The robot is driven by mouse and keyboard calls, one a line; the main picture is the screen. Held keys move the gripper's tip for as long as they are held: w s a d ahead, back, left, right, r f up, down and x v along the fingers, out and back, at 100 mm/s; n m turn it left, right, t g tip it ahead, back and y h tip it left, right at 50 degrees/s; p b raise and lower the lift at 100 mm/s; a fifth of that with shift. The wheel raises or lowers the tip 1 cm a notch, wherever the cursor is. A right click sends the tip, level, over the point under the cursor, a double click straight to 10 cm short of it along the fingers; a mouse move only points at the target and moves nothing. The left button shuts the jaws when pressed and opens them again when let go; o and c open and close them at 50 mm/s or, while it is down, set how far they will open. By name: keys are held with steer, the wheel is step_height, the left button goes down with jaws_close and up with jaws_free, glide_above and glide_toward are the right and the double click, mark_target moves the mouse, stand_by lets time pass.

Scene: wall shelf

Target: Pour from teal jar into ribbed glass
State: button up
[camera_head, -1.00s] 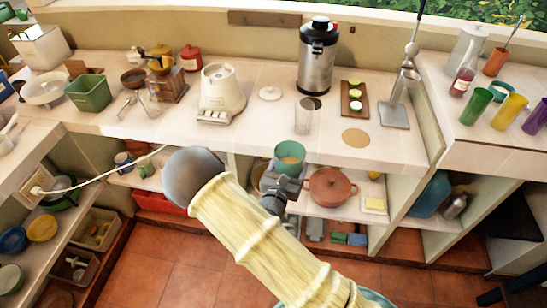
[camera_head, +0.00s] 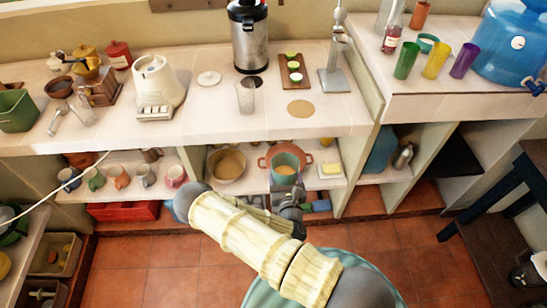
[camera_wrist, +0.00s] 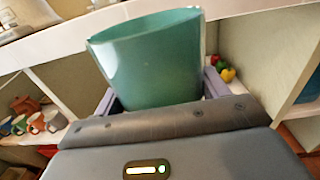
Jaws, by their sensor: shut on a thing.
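The teal jar (camera_head: 286,166) is held by my gripper (camera_head: 288,192) in front of the open shelf below the counter. It looks close to upright in the head view, with tan contents showing inside. In the wrist view the teal jar (camera_wrist: 152,62) fills the middle between the fingers and looks slightly tilted. My gripper is shut on it. The ribbed glass (camera_head: 246,97) stands upright on the counter, above and to the left of the jar, apart from it. It is clear, and what it holds cannot be told.
A steel dispenser (camera_head: 249,40) stands behind the glass. A round tan coaster (camera_head: 300,108) and a wooden board (camera_head: 292,70) lie to its right. The counter's front edge lies between jar and glass. An orange pot (camera_head: 270,160) is on the shelf behind the jar.

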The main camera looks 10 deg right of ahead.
mark_target(294, 182)
steer(key=shift+n+y, duration=0.3)
steer(key=shift+y, duration=0.2)
steer(key=s+d+f, duration=0.1)
steer(key=d+f, duration=0.1)
steer(key=shift+s+d+f, duration=0.25)
steer(key=shift+s+d, duration=0.15)
steer(key=shift+d, duration=0.1)
